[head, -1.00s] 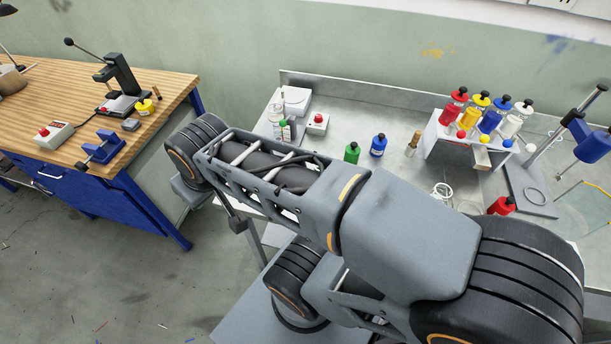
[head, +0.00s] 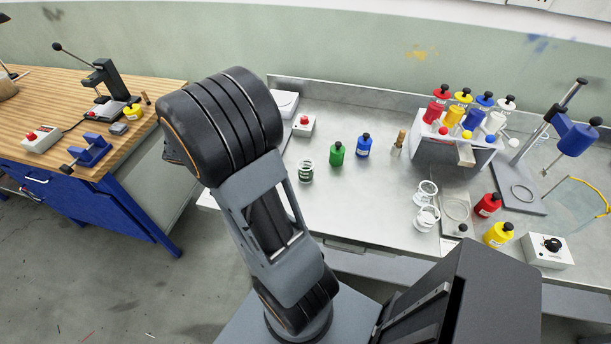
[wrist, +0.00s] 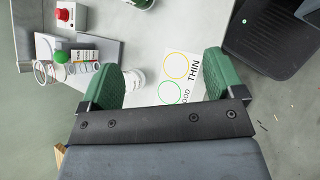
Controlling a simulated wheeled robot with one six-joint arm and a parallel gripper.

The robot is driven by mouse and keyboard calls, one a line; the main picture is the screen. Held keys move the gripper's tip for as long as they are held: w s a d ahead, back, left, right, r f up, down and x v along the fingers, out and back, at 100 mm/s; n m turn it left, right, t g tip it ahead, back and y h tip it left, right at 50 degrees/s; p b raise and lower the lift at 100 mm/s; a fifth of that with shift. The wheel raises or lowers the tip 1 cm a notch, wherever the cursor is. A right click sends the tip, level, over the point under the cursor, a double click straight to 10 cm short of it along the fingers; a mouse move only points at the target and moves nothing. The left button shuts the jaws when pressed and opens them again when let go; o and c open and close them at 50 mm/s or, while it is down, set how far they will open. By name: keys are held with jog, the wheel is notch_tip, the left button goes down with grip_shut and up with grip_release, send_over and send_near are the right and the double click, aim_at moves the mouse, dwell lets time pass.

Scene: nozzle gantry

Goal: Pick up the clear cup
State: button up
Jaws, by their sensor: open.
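My gripper (wrist: 165,62) is open in the wrist view, its two green fingers wide apart over the pale bench top, nothing between the tips held. A pale, ribbed, cup-like thing (wrist: 135,79), likely the clear cup, stands close by the inner side of the left finger, which partly hides it. I cannot tell whether they touch. A printed card (wrist: 181,72) with yellow and green circles lies between the fingers. In the head view my arm hides the gripper and this spot.
A red-button box (wrist: 71,15) and a grey plate with a green ball (wrist: 60,57) and clear rings (wrist: 42,72) are left in the wrist view.

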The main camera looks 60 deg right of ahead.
jog(key=d+f+n+g+h, duration=0.3)
jog(key=d+f+n, duration=0.1)
jog(key=d+f, duration=0.45)
send_near(312, 165)
jog(key=shift+s+d+f+h, duration=0.1)
jog(key=shift+s+d+h, duration=0.2)
jog(key=shift+s+d, duration=0.05)
jog(key=shift+f+p+x, duration=0.2)
jog(key=shift+p+x, duration=1)
jog(key=shift+x, duration=1.85)
jog(key=shift+s+a, duration=0.1)
jog(key=shift+a, duration=0.05)
jog(key=shift+c, duration=0.4)
jog(key=c, duration=0.9)
jog(key=shift+r, duration=0.1)
jog(key=shift+c, duration=0.2)
